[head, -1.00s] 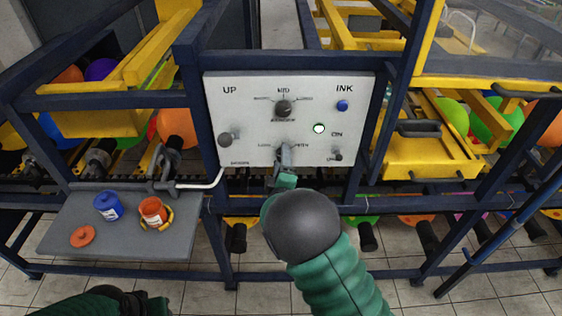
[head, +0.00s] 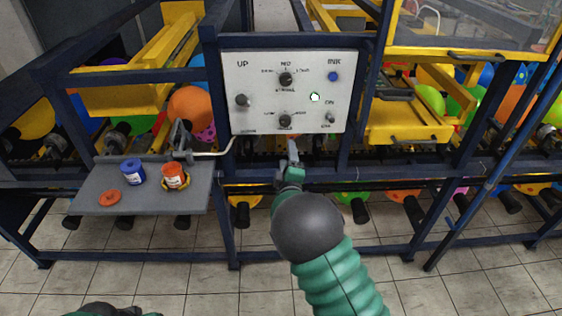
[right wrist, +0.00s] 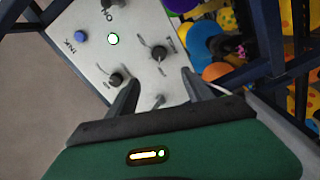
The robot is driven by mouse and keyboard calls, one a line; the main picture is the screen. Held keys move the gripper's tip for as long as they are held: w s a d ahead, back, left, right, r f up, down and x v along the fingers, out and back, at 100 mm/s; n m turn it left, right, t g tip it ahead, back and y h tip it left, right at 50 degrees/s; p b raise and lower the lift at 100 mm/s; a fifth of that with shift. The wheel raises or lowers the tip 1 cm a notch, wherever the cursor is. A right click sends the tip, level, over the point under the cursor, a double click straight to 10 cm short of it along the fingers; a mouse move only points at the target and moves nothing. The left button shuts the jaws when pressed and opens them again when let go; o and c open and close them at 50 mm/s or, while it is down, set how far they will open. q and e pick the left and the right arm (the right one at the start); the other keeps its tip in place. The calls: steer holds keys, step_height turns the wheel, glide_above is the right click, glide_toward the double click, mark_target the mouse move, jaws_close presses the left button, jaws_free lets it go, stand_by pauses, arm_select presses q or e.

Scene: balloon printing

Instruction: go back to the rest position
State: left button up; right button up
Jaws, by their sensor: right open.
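My right gripper (head: 292,152) is just below the lower edge of the white control panel (head: 242,83) in the head view. In the right wrist view its two fingers (right wrist: 160,88) are apart with nothing between them, and the panel (right wrist: 100,60) with its dark knobs lies beyond them. The panel also carries a lit green light (head: 315,97) and a blue button (head: 333,76). Part of my left arm (head: 110,309) shows at the bottom left edge of the head view; its gripper cannot be made out.
A grey shelf (head: 140,203) at the left holds a blue can (head: 133,172), an orange can (head: 175,177) and an orange lid (head: 111,197). Dark blue frame bars (head: 400,168) surround the panel. Balloons fill the machine. The tiled floor (head: 190,278) in front is clear.

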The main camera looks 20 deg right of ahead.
arm_select(q)
steer(key=shift+b+x, duration=0.65)
steer(key=shift+x, duration=0.15)
arm_select(e)
steer(key=s+a+f+m+g+y, duration=0.1)
steer(key=s+f+m+g, duration=0.2)
steer(key=s, duration=0.8)
steer(key=s+a+f+m+g+y, duration=0.1)
steer(key=s+f+m+g+y, duration=0.1)
steer(key=s+f+m+g, duration=0.2)
steer(key=s+a+f+m+g+y, duration=0.1)
steer(key=s+f+m+g, duration=0.3)
steer(key=s, duration=1.5)
steer(key=f+g, duration=0.1)
steer(key=g, duration=0.2)
steer(key=shift+s+a+g+y, duration=0.2)
steer(key=shift+a+g+y, duration=0.1)
steer(key=shift+a+g, duration=0.1)
arm_select(q)
steer(key=shift+d+r, duration=0.15)
steer(key=shift+d, duration=0.25)
arm_select(e)
steer(key=shift+d, duration=0.3)
arm_select(q)
steer(key=shift+w+a, duration=0.1)
steer(key=shift+a, duration=0.1)
arm_select(e)
steer(key=shift+a, duration=0.15)
